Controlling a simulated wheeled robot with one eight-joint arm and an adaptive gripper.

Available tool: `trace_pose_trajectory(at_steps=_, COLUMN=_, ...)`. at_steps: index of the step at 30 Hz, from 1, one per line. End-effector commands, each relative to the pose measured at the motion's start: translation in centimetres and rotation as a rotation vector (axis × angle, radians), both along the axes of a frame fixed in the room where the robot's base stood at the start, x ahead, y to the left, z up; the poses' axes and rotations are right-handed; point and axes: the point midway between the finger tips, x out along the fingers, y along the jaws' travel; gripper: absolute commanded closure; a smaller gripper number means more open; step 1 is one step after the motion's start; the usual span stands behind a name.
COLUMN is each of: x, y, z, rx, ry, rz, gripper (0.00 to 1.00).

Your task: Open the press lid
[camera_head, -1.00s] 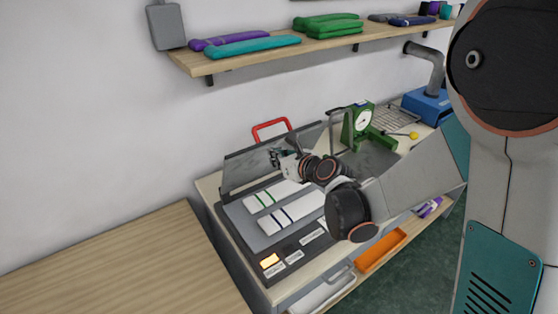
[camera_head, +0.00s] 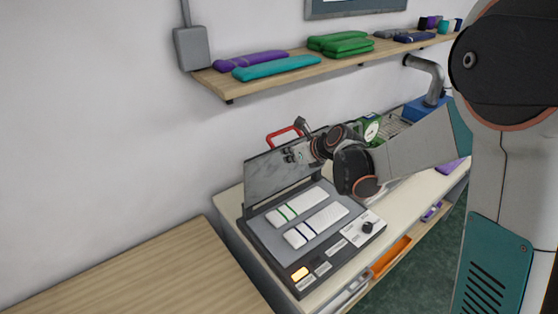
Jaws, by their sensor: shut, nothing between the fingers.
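The press (camera_head: 262,232) stands on the bench, a dark flat unit with a grey bed. Its lid (camera_head: 268,179) is a grey plate that stands raised and tilted back at the rear of the bed. The red handle (camera_head: 271,140) shows above the lid's top edge. My gripper (camera_head: 291,156) is shut and empty. It is at the upper right of the lid, in front of the plate; I cannot tell whether it touches. My arm hides the lid's right end.
Two white knitted strips (camera_head: 315,228) with green and blue bands lie on the bed. A wooden table (camera_head: 150,270) is at left; a shelf (camera_head: 215,82) of folded knits hangs above.

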Motion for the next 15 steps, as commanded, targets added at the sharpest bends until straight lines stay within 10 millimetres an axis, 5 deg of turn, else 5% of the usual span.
trace_pose_trajectory(at_steps=15, x=5.7, y=3.2, z=1.3, rx=0.001, ry=-0.003, rz=0.001, gripper=1.00)
